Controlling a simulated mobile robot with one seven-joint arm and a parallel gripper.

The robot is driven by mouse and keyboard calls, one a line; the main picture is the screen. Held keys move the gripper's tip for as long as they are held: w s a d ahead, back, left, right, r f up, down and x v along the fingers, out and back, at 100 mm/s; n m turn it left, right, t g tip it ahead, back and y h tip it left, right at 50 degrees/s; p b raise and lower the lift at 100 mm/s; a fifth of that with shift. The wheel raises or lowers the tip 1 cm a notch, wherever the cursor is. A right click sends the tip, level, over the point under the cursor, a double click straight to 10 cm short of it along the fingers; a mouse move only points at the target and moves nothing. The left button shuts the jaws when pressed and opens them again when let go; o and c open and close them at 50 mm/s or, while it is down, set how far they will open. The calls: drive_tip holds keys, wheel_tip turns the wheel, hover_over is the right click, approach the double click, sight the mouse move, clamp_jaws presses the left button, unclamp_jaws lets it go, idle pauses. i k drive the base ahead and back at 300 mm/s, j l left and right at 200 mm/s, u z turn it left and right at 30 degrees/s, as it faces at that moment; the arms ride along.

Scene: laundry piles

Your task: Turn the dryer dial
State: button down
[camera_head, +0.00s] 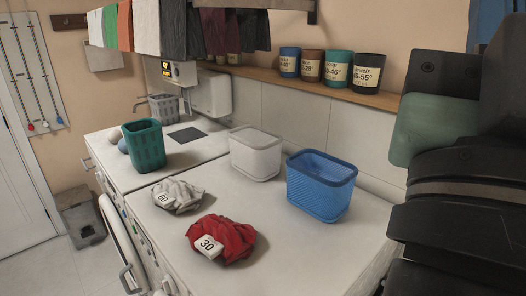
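The white machine (310,262) in the foreground has a front panel along its left edge, seen at a steep angle. Small knobs or buttons show on that panel, but I cannot tell which is the dryer dial. A curved grey handle (127,279) stands out from its front at the lower left. I cannot tell from this view which machine is the dryer. My arm (455,190), black with a green part, fills the right side; my gripper is not in view.
On the tops are a red cloth pile (235,232) tagged 30, a whitish pile (184,191) tagged 60, and green (146,147), white (262,158) and blue (318,190) baskets. Clothes hang above. A shelf (385,99) holds labelled pots. Floor (85,268) is open at left.

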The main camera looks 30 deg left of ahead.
sight(100, 176)
drive_tip(key=j+u, duration=0.45)
drive_tip(key=j, duration=0.15)
drive_tip(key=i+j+u, duration=0.15)
drive_tip(key=j+u, duration=0.3)
drive_tip(key=j, duration=0.15)
drive_tip(key=i+j, duration=0.1)
drive_tip(key=j, duration=0.35)
drive_tip(key=i+j, duration=0.1)
drive_tip(key=j, duration=0.35)
drive_tip(key=i+j, duration=0.1)
drive_tip(key=j, duration=0.3)
